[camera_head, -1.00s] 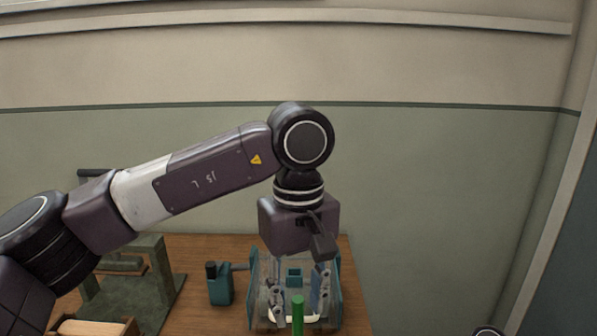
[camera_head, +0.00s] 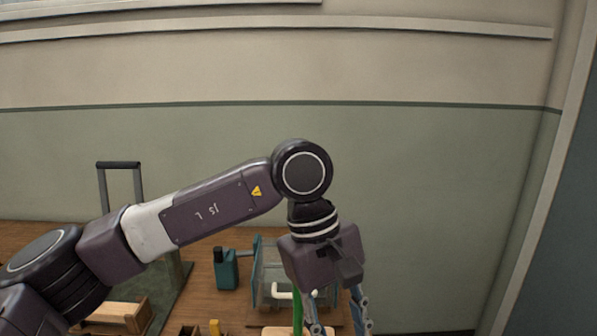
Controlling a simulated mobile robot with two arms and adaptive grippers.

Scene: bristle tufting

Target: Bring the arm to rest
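My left arm comes in from the left and bends down at its wrist. My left gripper (camera_head: 338,322) hangs at the bottom of the head view, in front of and right of a clear box with teal sides (camera_head: 268,285). Its two fingers are spread apart and nothing shows between them. The fingertips are close to or past the lower picture edge. A green upright rod (camera_head: 297,312) stands just left of the fingers, apart from them as far as I can see. My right gripper is not in view.
A dark green fixture with a tall handle (camera_head: 119,165) stands behind my arm. A wooden tray (camera_head: 120,312) and a yellow piece (camera_head: 214,327) lie near the front. The right side is clear.

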